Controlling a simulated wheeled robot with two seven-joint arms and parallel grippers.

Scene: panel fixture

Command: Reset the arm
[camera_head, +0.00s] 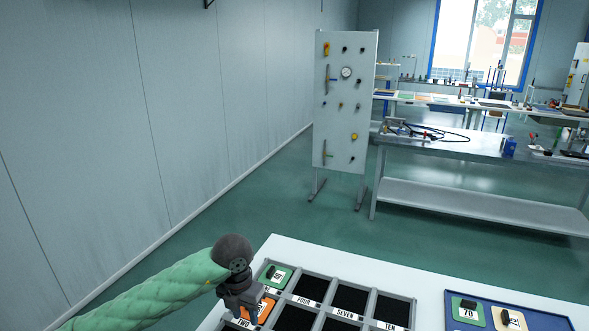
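My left arm, in a green padded sleeve, comes in from the lower left. Its dark gripper (243,307) points down over the left end of a grey compartment tray (343,291) on the white table (282,246). An orange card (265,309) lies in the tray right beside and partly behind the gripper. The fingertips are small and dark, so I cannot tell whether they are open, or touch or hold anything. My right gripper is out of view.
A blue tray (537,316) at the lower right holds cards with knobs. A white panel (343,110) and workbenches (470,147) stand beyond open floor.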

